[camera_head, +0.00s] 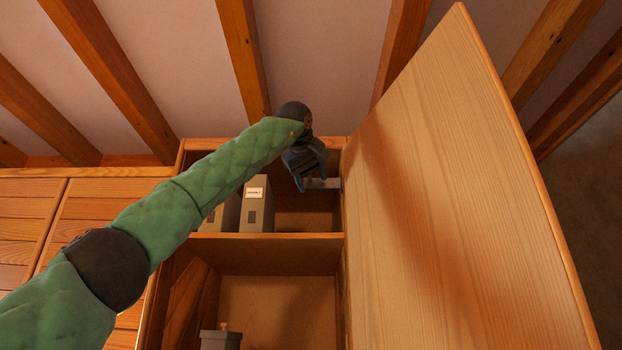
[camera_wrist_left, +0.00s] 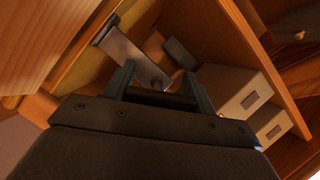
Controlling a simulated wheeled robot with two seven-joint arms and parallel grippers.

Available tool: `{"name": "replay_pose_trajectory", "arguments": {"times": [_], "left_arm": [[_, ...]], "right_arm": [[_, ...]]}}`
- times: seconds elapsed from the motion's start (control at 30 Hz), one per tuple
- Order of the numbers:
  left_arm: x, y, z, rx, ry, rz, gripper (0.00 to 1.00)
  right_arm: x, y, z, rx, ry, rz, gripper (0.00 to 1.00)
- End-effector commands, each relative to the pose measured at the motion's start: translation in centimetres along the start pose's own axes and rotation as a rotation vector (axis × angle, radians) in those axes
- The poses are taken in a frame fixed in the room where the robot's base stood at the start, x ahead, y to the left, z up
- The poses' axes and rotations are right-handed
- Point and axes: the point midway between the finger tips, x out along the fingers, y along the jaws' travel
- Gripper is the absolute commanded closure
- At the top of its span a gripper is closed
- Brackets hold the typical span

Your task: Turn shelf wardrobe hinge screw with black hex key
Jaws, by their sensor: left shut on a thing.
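My left gripper (camera_head: 300,178) is raised into the top of the open cabinet, beside the hinge (camera_head: 324,183) at the door's side. In the left wrist view the gripper (camera_wrist_left: 160,82) shows its two dark fingers apart with a dark bar, likely the black hex key (camera_wrist_left: 160,97), between them. The hinge also shows there as a grey metal plate (camera_wrist_left: 124,52) just beyond the fingers. A small round brownish end shows near the plate and the fingers. I cannot tell whether the key touches the screw. My right gripper is in neither view.
The wooden door (camera_head: 450,200) stands wide open on the right. Grey boxes (camera_head: 257,205) stand on the upper shelf (camera_head: 270,238), left of the gripper. A grey lidded container (camera_head: 220,341) is in the lower compartment. Ceiling beams run above.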

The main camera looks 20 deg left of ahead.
Motion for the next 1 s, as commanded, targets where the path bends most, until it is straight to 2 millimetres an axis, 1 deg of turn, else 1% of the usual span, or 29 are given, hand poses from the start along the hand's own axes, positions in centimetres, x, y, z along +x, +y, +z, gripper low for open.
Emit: {"name": "replay_pose_trajectory", "arguments": {"times": [0.17,0.7,1.0], "left_arm": [[-0.2,0.0,0.1,0.001,0.000,0.000,0.72],[-1.7,0.1,0.8,0.001,0.000,0.001,0.72],[-1.8,0.0,0.8,-0.001,0.000,0.002,0.72]], "right_arm": [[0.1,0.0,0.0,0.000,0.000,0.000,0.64],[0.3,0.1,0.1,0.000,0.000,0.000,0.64],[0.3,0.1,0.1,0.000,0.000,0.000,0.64]]}}
